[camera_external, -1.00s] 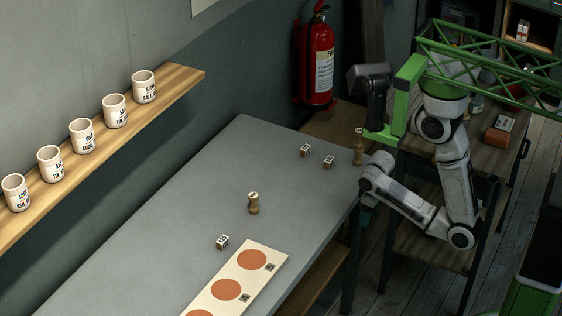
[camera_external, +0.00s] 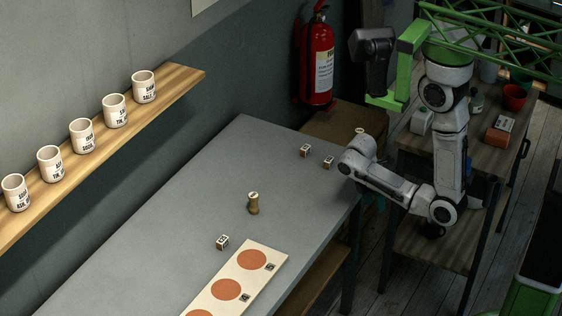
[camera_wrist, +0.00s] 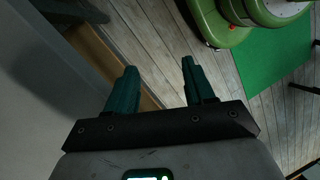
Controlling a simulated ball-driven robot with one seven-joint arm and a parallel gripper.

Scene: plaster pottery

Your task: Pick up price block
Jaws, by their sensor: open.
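Several small pale cubes with dark markings, which look like price blocks, stand on the grey table (camera_external: 185,190). One block (camera_external: 305,150) and another block (camera_external: 328,162) sit close together near the far right corner. A third block (camera_external: 222,241) sits beside the board with orange discs. I cannot tell which one the task means. In the wrist view my gripper (camera_wrist: 158,72) is open, its two teal fingers apart with nothing between them. It is over the table's edge and the floor. In the external view my arm mostly hides it, right of the two far blocks.
A wooden peg-like piece (camera_external: 254,204) stands mid-table. A cream board (camera_external: 262,262) with orange discs lies at the front. Several cups (camera_external: 115,111) stand on a wall shelf (camera_external: 180,82). A fire extinguisher (camera_external: 318,62) hangs behind. A green mat (camera_wrist: 270,75) lies on the floor.

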